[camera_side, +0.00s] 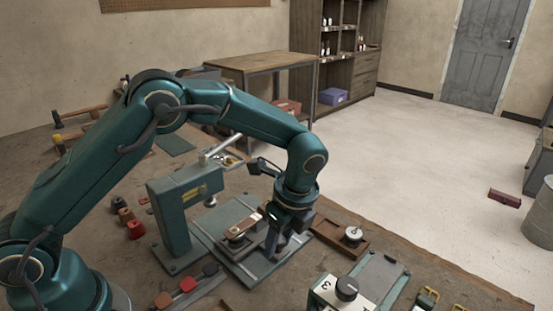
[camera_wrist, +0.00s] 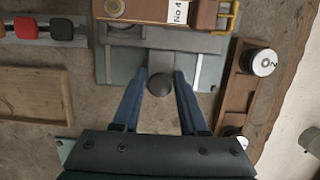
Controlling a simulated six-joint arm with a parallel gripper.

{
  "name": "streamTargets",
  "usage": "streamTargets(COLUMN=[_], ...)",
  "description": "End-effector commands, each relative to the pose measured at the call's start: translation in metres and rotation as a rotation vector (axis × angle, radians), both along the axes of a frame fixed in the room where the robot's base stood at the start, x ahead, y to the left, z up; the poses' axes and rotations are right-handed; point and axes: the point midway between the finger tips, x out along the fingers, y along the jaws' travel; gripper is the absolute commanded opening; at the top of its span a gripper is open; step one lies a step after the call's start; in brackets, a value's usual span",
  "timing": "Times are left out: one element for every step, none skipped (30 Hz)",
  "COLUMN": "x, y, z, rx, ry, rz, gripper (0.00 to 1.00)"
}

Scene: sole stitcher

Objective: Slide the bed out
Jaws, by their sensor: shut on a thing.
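The bed (camera_wrist: 190,45) is a grey sliding plate on a pale green base with two bright rails, in front of the green stitcher (camera_side: 175,213). A brown strap piece (camera_wrist: 150,10) with a brass buckle and a "No 4" tag lies on the bed; the strap also shows in the side view (camera_side: 243,226). A dark round knob (camera_wrist: 160,86) sticks out from the bed's near edge. My gripper (camera_wrist: 160,76) has its two blue fingers on either side of the knob, shut on it. In the side view my gripper (camera_side: 277,250) hides the knob and part of the bed.
A wooden tray (camera_side: 350,235) with white-topped spools (camera_wrist: 262,62) stands close to the right of the bed. Red and black blocks (camera_wrist: 45,28) sit in a holder to the left. A numbered dial box (camera_side: 340,290) stands in front. An empty wooden tray (camera_wrist: 35,95) lies at left.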

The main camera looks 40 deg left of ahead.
Motion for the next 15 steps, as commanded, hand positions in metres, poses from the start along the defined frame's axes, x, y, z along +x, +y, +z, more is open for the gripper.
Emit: streamTargets(x=[0.000,0.000,0.000,0.000,0.000,0.000,0.000,0.000,0.000,0.000,0.001,0.000,0.000,0.000,0.000], y=[0.000,0.000,0.000,0.000,0.000,-0.001,-0.002,-0.003,-0.005,-0.007,-0.009,-0.011,-0.013,-0.014,-0.017], z=[0.000,0.000,0.000,0.000,0.000,0.000,0.000,0.000,0.000,0.000,0.000,0.000,0.000,0.000,0.000], rx=[-0.001,-0.001,-0.001,-0.001,-0.001,-0.001,-0.001,-0.001,-0.001,-0.001,-0.002,-0.002,-0.002,-0.002,-0.002], ry=[0.000,0.000,0.000,0.000,0.000,0.000,0.000,0.000,-0.001,-0.001,-0.002,-0.002,-0.002,-0.002,-0.001], rz=[0.001,0.001,0.001,0.001,0.000,0.000,0.000,0.000,-0.001,-0.001,-0.001,-0.001,-0.001,0.000,0.000], gripper=[0.11,0.11,0.11,0.11,0.11,0.11,0.11,0.11,0.11,0.11,0.11,0.11,0.11,0.11,0.11])
